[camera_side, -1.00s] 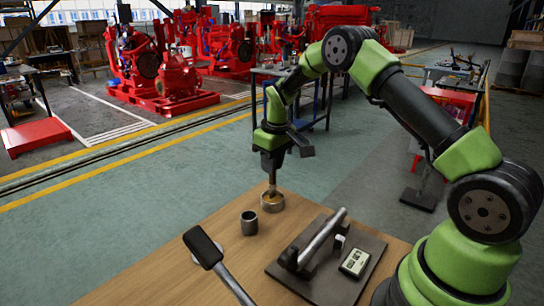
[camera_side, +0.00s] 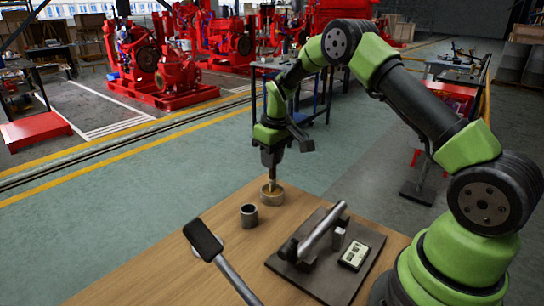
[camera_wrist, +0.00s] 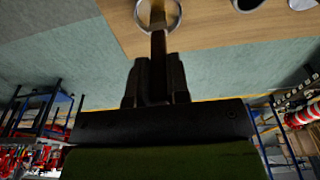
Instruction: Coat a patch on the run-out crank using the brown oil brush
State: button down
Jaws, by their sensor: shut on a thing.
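My gripper (camera_side: 271,163) points down over the far side of the wooden table, shut on the brown oil brush (camera_side: 272,183). The brush hangs upright, its lower end inside a round brass-coloured pot (camera_side: 272,197), so its tip is hidden. In the wrist view the brush (camera_wrist: 158,48) runs from my gripper (camera_wrist: 157,72) into the ring-shaped pot (camera_wrist: 176,22). The crank (camera_side: 323,231), a grey metal bar, lies tilted across supports on a dark plate (camera_side: 317,284), to the right of and nearer the camera than my gripper. No oil patch can be made out on it.
A pale gauge with a display (camera_side: 354,256) lies on the plate. A black flat head on a grey bar (camera_side: 203,240) rises at the table's front left. Bare wood (camera_side: 150,270) lies at the left.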

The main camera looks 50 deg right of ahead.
jog(key=shift+f, duration=0.5)
dwell(1.0)
jog(key=shift+r, duration=3.6)
jog(key=shift+a, duration=0.1)
